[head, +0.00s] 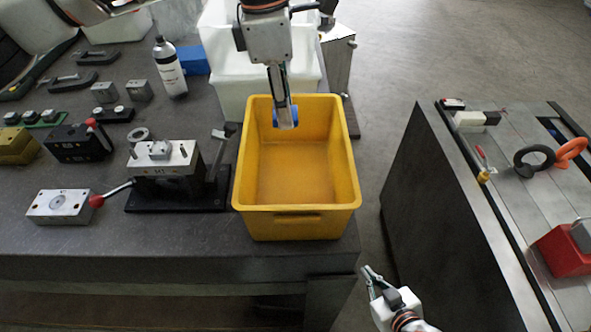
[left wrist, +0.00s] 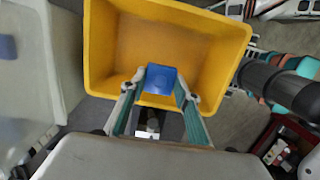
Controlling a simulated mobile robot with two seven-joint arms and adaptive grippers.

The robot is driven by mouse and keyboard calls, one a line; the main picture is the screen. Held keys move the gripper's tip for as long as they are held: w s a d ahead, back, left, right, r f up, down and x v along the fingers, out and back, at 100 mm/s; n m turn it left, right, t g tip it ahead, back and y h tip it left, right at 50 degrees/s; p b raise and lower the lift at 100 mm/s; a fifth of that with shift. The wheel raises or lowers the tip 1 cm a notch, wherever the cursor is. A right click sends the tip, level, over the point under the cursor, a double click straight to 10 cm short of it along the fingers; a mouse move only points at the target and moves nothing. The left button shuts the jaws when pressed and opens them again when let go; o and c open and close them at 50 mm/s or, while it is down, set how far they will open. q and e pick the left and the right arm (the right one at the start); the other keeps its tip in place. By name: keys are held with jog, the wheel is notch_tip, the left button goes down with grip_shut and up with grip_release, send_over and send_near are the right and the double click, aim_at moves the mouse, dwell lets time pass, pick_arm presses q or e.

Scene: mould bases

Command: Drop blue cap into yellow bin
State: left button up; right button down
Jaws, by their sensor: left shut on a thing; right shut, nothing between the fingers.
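The yellow bin (head: 297,222) stands at the right end of the dark table, open at the top, with a bare floor inside. It fills the upper middle of the left wrist view (left wrist: 105,55). My left gripper (head: 284,117) is shut on the blue cap (head: 294,115), which is held over the bin's far part. The left wrist view shows the cap (left wrist: 160,76) between both fingertips, with the bin behind it. The fingers partly hide the cap in the head view. My right gripper (head: 371,281) is shut and empty, low in front of the table's right corner.
A white container (head: 240,92) stands just behind the bin. Left of the bin are a mould base (head: 165,170) with a red-knobbed lever, steel blocks, clamps and a bottle (head: 168,68). A second bench (head: 440,190) stands to the right across open floor.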

pick_arm(q)
jog(key=o, duration=0.9)
jog(key=shift+f, duration=0.1)
jog(key=r, duration=0.4)
jog(key=a+r, duration=0.1)
jog(key=r, duration=0.7)
jog(key=shift+a, duration=0.2)
jog(key=shift+f, duration=0.1)
